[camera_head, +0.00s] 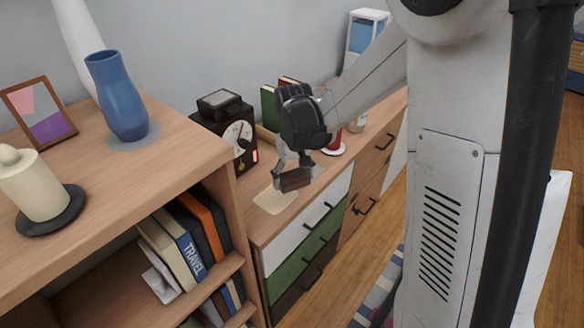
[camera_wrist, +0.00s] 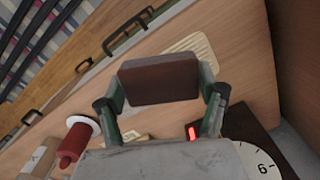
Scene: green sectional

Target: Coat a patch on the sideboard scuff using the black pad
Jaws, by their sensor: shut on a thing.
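My gripper (camera_head: 293,174) is shut on the pad (camera_head: 294,181), a dark brown-black block. The pad is also in the wrist view (camera_wrist: 160,78), level between the two fingers of my gripper (camera_wrist: 160,88). A pale cream patch (camera_head: 274,199), seemingly the scuff, lies on the sideboard top (camera_head: 252,221) near its front edge. The patch shows striped in the wrist view (camera_wrist: 190,45), partly hidden behind the pad. The pad is close to the patch and appears to be above it; I cannot tell whether they touch.
A black scale-like device with a dial (camera_head: 238,134) stands behind and left of the patch. Books (camera_head: 268,107) and a red cylinder on a white disc (camera_wrist: 72,145) are further along. A taller shelf (camera_head: 190,145) closes off the left side. Drawer handles (camera_head: 318,218) project in front.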

